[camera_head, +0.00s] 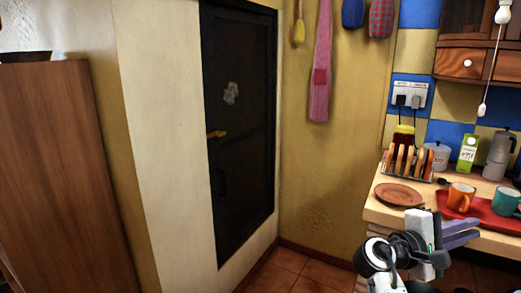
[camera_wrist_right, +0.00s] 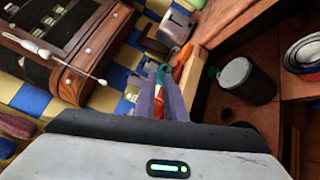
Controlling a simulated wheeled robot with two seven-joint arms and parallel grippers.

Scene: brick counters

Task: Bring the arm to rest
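My right gripper (camera_head: 472,231) is at the lower right of the head view, just in front of the counter edge. Its two purple-grey fingers point right, towards the counter, with a narrow gap between them. In the right wrist view the fingers (camera_wrist_right: 160,85) show no object held between them. My left gripper is not in view.
The wooden counter (camera_head: 382,212) holds a brown plate (camera_head: 399,194), a toast rack (camera_head: 405,164) and a red tray (camera_head: 485,215) with an orange mug (camera_head: 460,197) and a teal mug (camera_head: 506,201). The floor (camera_head: 290,269) before the dark door (camera_head: 240,120) is clear.

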